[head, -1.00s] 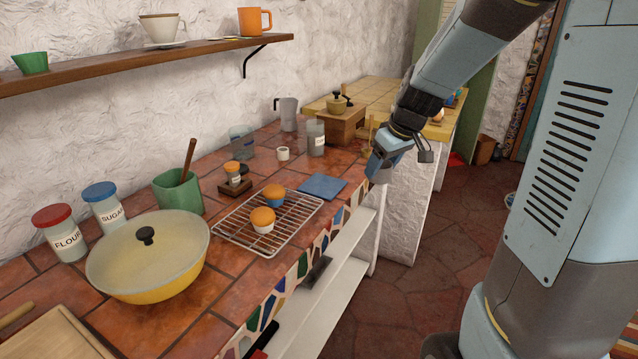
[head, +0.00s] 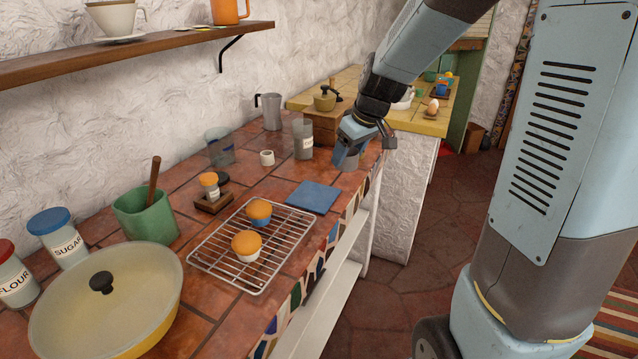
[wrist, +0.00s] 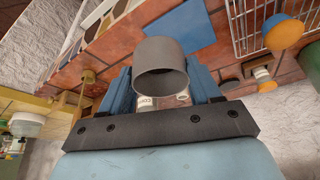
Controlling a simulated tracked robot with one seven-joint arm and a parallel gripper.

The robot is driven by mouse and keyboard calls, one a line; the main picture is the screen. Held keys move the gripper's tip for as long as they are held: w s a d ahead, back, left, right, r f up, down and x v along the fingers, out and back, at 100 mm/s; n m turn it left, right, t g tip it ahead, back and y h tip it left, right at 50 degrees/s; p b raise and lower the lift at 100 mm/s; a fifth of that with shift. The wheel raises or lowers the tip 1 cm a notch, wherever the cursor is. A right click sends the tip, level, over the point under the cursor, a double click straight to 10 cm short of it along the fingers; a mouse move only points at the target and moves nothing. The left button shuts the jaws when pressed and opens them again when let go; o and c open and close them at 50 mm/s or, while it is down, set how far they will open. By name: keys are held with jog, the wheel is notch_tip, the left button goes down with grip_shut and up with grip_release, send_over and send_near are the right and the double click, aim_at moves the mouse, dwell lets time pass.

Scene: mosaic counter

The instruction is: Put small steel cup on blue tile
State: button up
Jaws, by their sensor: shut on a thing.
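The small steel cup (wrist: 160,62) is a plain grey cylinder, held between my gripper's two blue fingers in the wrist view. My gripper (head: 346,158) is shut on it, and in the head view the fingers mostly hide the cup. They are at the counter's far right part, beyond the blue tile. The blue tile (head: 313,197) is a flat square lying bare on the terracotta counter, near its front edge. It also shows in the wrist view (wrist: 172,25), apart from the cup.
A wire rack (head: 222,262) with two orange-topped muffins lies in front of the tile. A glass jar (head: 303,140), a small white cup (head: 267,158) and a coffee grinder (head: 322,122) stand behind it. The counter's mosaic front edge (head: 331,238) runs close by.

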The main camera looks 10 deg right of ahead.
jog(key=w+a+f, duration=0.1)
jog(key=a+f, duration=0.1)
jog(key=w+a+f, duration=0.1)
jog(key=a+f, duration=0.1)
jog(key=a, duration=0.1)
jog(key=w+a+f, duration=0.1)
jog(key=a+f, duration=0.1)
jog(key=f, duration=0.1)
jog(key=shift+w+a, duration=0.15)
jog(key=shift+a, duration=0.2)
jog(key=shift+w+f, duration=0.1)
jog(key=shift+f, duration=1.6)
jog(key=o, duration=1.1)
jog(key=shift+f, duration=0.1)
jog(key=shift+c, duration=0.2)
